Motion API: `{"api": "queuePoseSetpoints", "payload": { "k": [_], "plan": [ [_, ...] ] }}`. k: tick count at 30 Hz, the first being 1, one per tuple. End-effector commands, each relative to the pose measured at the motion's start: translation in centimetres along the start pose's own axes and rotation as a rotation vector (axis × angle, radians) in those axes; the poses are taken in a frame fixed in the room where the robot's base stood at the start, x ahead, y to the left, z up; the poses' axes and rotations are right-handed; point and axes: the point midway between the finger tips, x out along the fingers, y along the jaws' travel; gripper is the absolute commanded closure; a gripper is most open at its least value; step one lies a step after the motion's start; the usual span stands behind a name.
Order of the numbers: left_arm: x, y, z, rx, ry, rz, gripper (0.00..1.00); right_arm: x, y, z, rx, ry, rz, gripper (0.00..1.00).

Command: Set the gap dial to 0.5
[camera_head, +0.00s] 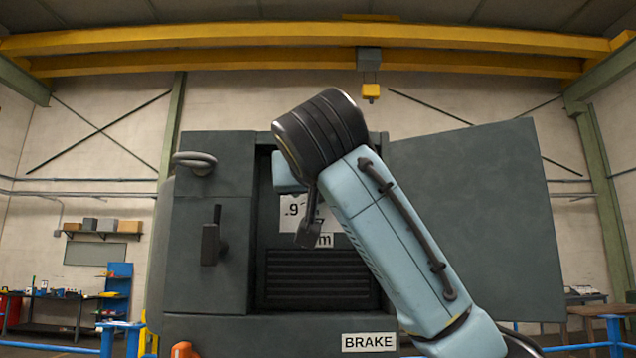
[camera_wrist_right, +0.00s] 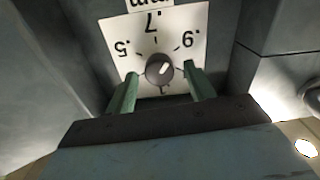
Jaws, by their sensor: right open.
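The gap dial's dark round knob (camera_wrist_right: 159,69) sits on a white scale plate (camera_wrist_right: 178,25) in the right wrist view. The marks .5, .7 and .9 are readable, turned over in this view. The knob's white pointer line slants toward the upper right, between .7 and .9. My right gripper (camera_wrist_right: 162,72) is open, with one green finger on each side of the knob; I cannot tell whether they touch it. In the head view part of the scale plate (camera_head: 292,208) shows, but my right arm hides the knob. My left gripper is not in view.
The dark machine cabinet (camera_head: 203,270) surrounds the dial recess. A wide panel door (camera_head: 475,220) stands open at the right. A handle (camera_head: 211,238) sticks out at the left. A BRAKE label (camera_head: 369,342) is below, and a grille (camera_head: 318,279) lies under the plate.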

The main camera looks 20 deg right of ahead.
Motion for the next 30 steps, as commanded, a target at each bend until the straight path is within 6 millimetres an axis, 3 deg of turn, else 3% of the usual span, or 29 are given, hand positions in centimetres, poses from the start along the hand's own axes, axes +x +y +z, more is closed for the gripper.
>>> {"api": "queuePoseSetpoints", "payload": {
  "k": [2,12,22,30],
  "plan": [
    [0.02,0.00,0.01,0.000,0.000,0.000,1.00,0.00,0.01,0.02,0.000,0.000,0.000,0.47],
    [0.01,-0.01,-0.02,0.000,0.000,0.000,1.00,-0.03,0.01,-0.02,0.000,0.000,0.000,0.91],
    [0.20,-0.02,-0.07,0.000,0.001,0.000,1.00,-0.06,-0.03,-0.01,-0.045,0.000,-0.001,0.91],
    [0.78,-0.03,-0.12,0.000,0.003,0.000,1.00,-0.06,-0.07,0.02,-0.216,0.001,-0.001,0.91]
  ]
}}
